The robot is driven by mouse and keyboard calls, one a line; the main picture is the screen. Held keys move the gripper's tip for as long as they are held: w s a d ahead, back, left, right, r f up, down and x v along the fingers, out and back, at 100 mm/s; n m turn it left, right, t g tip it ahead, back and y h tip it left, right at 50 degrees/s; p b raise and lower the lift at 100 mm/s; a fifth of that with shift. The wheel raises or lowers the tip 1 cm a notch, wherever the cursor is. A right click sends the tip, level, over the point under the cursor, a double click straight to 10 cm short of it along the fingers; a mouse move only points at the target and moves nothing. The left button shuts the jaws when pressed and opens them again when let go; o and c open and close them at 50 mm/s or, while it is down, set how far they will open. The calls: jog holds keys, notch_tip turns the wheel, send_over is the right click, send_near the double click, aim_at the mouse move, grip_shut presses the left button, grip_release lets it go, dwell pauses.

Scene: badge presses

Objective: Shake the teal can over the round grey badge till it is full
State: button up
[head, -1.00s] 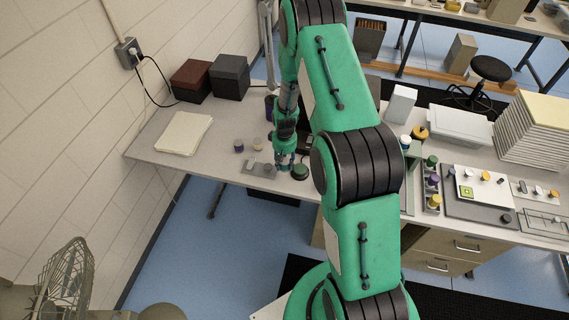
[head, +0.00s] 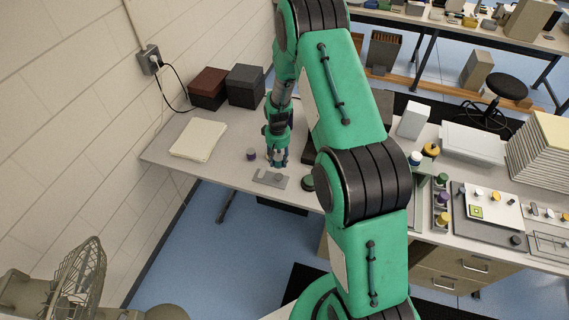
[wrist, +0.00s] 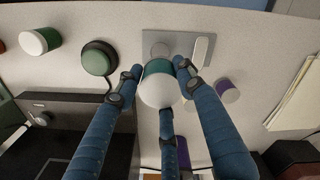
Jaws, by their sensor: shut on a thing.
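The teal can (wrist: 158,84), with a white end and a teal band, is between the blue fingers of my gripper (wrist: 152,88) in the wrist view. My gripper is shut on it. In the head view my gripper (head: 277,162) is over the left table, just behind a grey plate, and hides the can. I cannot tell whether the can touches the table. The plate (wrist: 185,38) carries a round grey disc (wrist: 160,50), which looks like the badge, and a pale bar. The can is beside the disc, not over it. The disc's fill cannot be made out.
A purple-banded can (wrist: 228,92) stands close to my gripper. A green dome on a black base (wrist: 98,58) and a green-and-white can (wrist: 40,40) are on the other side. A paper stack (head: 198,139) and dark boxes (head: 245,85) lie farther left and back.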

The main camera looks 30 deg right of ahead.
aim_at(280, 167)
jog(key=shift+f, duration=0.1)
dwell(0.3)
jog(key=shift+f+b, duration=0.95)
jog(key=shift+f, duration=1.5)
jog(key=shift+w+a+b, duration=0.25)
jog(key=shift+a+b, duration=0.05)
jog(key=shift+b, duration=0.15)
jog(key=shift+d, duration=0.1)
jog(key=shift+s+d, duration=0.45)
jog(key=shift+s, duration=0.05)
